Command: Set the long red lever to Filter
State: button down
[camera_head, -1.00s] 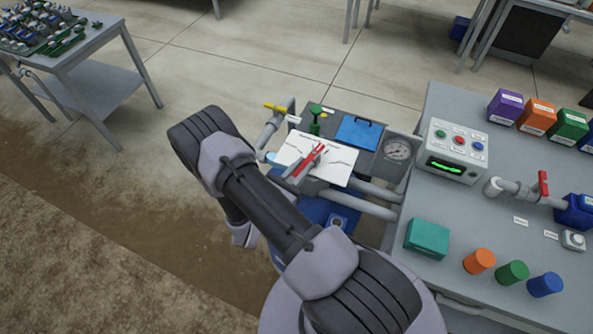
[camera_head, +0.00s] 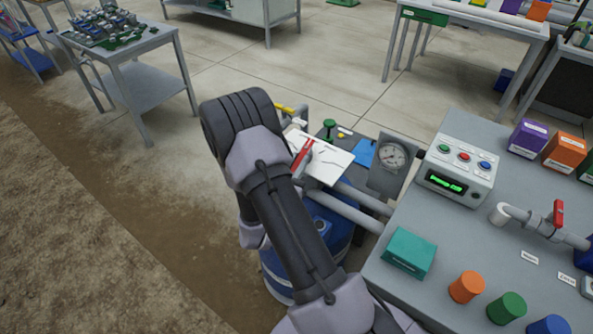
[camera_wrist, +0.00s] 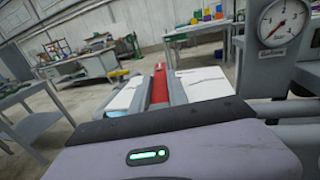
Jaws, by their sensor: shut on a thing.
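The long red lever (camera_head: 303,154) lies over a white plate (camera_head: 336,170) with thin dark lines on it. Any wording on the plate is too small to read. In the wrist view the red lever (camera_wrist: 159,86) stands between the two grey fingers of my gripper (camera_wrist: 160,93), and the white plate (camera_wrist: 205,84) shows on both sides of it. My gripper is shut on the lever. In the head view my arm hides most of the gripper and the left part of the plate.
A pressure gauge (camera_head: 393,156) stands right of the plate. A green-handled valve (camera_head: 328,130) and a yellow handle (camera_head: 284,108) are behind it. A bench at right holds a button box (camera_head: 457,171), a teal box (camera_head: 409,253) and a shorter red handle (camera_head: 558,213).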

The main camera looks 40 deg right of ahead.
dwell(0.3)
jog(key=c, duration=1.3)
grip_release()
jog(key=p+v, duration=0.5)
jog(key=v, duration=1.2)
jog(key=shift+s+a, duration=0.15)
jog(key=shift+s, duration=0.05)
